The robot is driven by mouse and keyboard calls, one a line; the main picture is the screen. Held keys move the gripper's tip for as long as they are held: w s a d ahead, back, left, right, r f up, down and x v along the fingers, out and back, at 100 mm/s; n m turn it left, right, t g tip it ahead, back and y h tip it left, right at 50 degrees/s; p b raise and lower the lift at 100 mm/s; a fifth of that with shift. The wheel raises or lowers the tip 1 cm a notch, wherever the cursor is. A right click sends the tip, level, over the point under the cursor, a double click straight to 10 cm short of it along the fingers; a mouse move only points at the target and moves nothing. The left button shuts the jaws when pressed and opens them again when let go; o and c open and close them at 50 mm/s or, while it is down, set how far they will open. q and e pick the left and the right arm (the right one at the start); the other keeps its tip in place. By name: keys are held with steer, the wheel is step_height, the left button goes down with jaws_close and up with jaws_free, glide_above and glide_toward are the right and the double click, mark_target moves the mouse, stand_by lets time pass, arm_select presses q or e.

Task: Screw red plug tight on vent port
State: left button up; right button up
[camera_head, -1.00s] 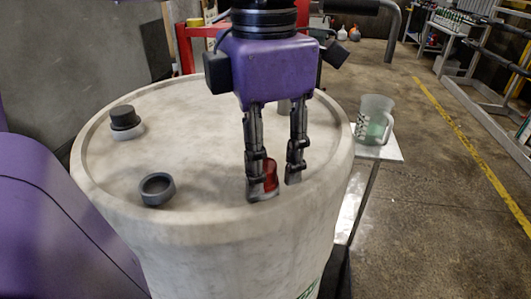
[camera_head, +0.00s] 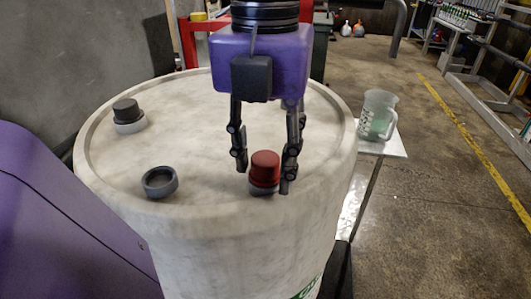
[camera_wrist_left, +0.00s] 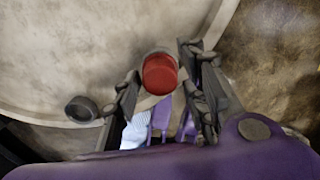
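The red plug (camera_head: 265,163) sits upright on a grey ring, the vent port (camera_head: 263,188), near the front edge of the drum top (camera_head: 215,140). How deep it is threaded cannot be told. My left gripper (camera_head: 264,178) points down over it, open, with one finger on either side of the plug. In the left wrist view the red plug (camera_wrist_left: 160,74) lies between the fingertips, with narrow gaps visible beside it. My right gripper is not in view.
A dark open ring (camera_head: 160,182) stands on the drum top at left, and a black cap on a pale collar (camera_head: 129,116) behind it. A jug (camera_head: 377,115) stands on a small table right of the drum. The middle of the drum top is clear.

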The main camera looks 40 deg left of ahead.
arm_select(q)
steer(key=n, duration=0.3)
steer(key=shift+n+b, duration=0.35)
steer(key=shift+n, duration=0.55)
steer(key=n, duration=0.2)
steer(key=shift+a+n+b, duration=0.1)
steer(key=shift+n+b, duration=0.2)
steer(key=shift+n, duration=1.2)
